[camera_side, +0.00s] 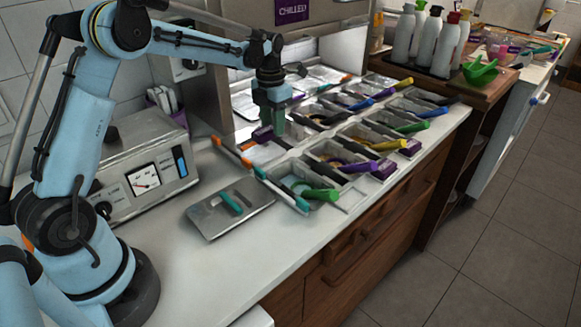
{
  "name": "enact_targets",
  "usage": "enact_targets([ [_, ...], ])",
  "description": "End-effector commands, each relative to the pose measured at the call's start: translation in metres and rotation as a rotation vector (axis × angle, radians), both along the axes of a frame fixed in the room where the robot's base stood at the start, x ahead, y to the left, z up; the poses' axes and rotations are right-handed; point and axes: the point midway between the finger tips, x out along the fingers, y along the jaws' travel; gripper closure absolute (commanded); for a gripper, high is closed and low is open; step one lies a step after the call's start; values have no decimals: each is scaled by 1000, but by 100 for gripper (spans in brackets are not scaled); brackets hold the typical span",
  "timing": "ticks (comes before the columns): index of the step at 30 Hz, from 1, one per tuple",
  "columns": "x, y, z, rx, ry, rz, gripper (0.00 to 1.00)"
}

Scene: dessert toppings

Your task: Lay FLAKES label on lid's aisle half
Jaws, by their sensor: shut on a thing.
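My gripper (273,128) points down over the back left of the row of topping pans, with its fingers closed. A small dark purple piece (262,134), which looks like a label, shows at its fingertips, partly hidden by them; no lettering is readable. A flat grey metal lid (255,192) with a green handle (231,204) lies on the counter at front left, apart from the gripper. No label shows on it. Other purple labels (384,169) sit at the aisle-side ends of the pans; I cannot read which says FLAKES.
Pans with coloured-handled scoops (321,194) fill the counter middle. An orange-ended stick (231,151) lies near the lid. A metal box with a gauge (144,181) stands at left. White bottles (404,36) stand at back right. The front-left counter (225,270) is clear.

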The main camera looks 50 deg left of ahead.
Motion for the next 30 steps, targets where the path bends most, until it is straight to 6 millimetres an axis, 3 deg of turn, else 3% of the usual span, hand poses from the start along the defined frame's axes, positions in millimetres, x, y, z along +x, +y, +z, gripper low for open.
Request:
enact_targets([
  [12,0,0,-46,0,-1,0,90],
  [25,0,0,-53,0,-1,0,90],
  [26,0,0,-53,0,-1,0,59],
  [30,0,0,-53,0,-1,0,38],
])
